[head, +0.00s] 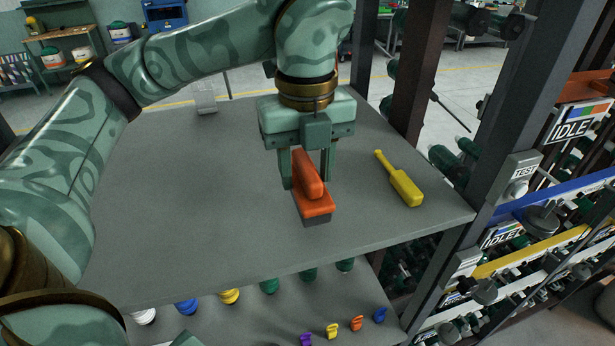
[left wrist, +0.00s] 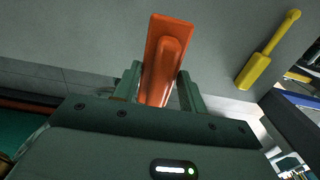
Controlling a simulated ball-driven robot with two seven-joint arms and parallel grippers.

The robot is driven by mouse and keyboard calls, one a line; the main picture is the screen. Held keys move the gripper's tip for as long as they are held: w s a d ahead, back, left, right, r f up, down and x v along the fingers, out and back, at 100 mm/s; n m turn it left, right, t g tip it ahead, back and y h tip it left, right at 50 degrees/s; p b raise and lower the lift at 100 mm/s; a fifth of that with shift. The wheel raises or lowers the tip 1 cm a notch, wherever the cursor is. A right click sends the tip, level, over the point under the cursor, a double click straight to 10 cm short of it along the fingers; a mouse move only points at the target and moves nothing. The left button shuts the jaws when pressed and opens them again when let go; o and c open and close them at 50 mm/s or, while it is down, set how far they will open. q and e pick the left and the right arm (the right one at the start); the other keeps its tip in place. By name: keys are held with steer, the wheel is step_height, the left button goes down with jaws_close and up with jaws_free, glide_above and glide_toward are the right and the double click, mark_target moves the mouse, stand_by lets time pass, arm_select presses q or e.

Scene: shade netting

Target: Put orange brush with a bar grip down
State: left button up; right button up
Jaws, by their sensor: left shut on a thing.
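The orange brush (head: 315,204) has a bar grip on top and a dark grey underside. My left gripper (head: 309,172) comes down from above and is shut on the brush's bar grip. The brush is over the grey shelf top (head: 200,200), near its front right part. I cannot tell whether its underside touches the surface. In the left wrist view the brush (left wrist: 165,50) sits between the two green fingers (left wrist: 158,88). My right gripper is not in view.
A yellow brush with a long handle (head: 405,187) lies to the right of my gripper, also in the left wrist view (left wrist: 257,68). Dark upright posts stand at the right. A small grey object (head: 205,98) is at the back. The left of the shelf is clear.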

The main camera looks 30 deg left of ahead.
mark_target(306, 162)
arm_select(q)
steer(key=f, duration=0.1)
steer(key=f+p, duration=0.1)
steer(key=f, duration=0.2)
steer(key=shift+w+a+f, duration=0.1)
steer(key=shift+w+a, duration=0.15)
steer(key=shift+w, duration=0.05)
steer(key=shift+s+f, duration=0.1)
steer(key=o, duration=0.9)
step_height(306, 162, up, 12)
steer(key=shift+r+b, duration=0.2)
steer(key=shift+b, duration=0.2)
